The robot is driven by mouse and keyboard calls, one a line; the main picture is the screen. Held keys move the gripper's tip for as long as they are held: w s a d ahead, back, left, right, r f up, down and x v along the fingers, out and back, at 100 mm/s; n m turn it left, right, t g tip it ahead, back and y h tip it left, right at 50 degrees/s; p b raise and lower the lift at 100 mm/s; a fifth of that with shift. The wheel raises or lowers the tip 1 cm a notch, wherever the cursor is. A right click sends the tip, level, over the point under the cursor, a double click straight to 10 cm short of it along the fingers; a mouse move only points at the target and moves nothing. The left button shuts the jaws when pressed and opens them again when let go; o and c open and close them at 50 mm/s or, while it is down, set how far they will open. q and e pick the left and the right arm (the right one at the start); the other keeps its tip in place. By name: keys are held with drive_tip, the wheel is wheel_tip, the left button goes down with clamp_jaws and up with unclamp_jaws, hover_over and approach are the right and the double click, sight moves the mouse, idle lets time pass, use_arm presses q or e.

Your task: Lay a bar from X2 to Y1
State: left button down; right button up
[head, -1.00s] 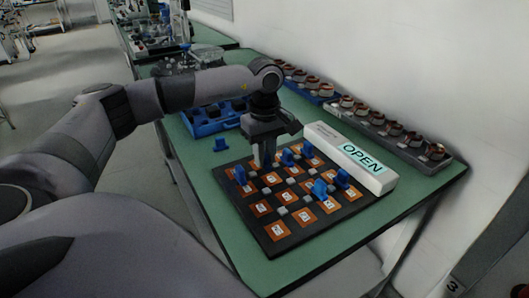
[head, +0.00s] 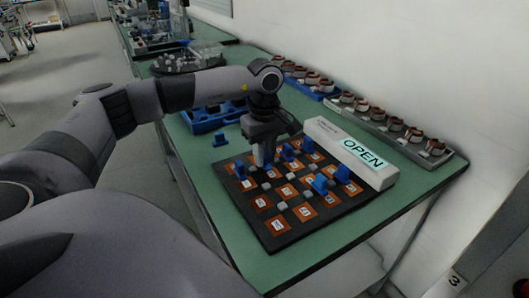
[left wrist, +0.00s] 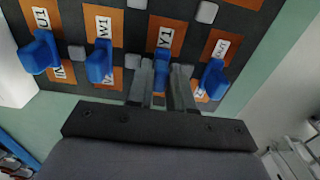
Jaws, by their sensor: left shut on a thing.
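My left gripper (head: 264,164) points down at the far edge of the dark board (head: 248,218). It is shut on a blue bar (left wrist: 162,73). In the left wrist view this bar sits at the lower edge of the card labelled Y1 (left wrist: 165,40). The card below it is hidden by the fingers, so I cannot read X2 there. The bar looks upright and at the board, but I cannot tell whether it is fully seated. Other blue bars stand at U1 (left wrist: 41,53), at W1 (left wrist: 99,63) and to the right (left wrist: 215,79). My right gripper is not in view.
Two more blue bars (head: 320,184) (head: 342,174) stand nearer on the board. A loose blue bar (head: 219,140) lies beside the board on the green table (head: 203,158). A blue tray (head: 205,122) is behind. The white OPEN box (head: 340,145) borders the board's right side.

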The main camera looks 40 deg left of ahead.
use_arm(q)
drive_tip(key=c, duration=0.9)
unclamp_jaws()
drive_tip(key=shift+r, duration=3.6)
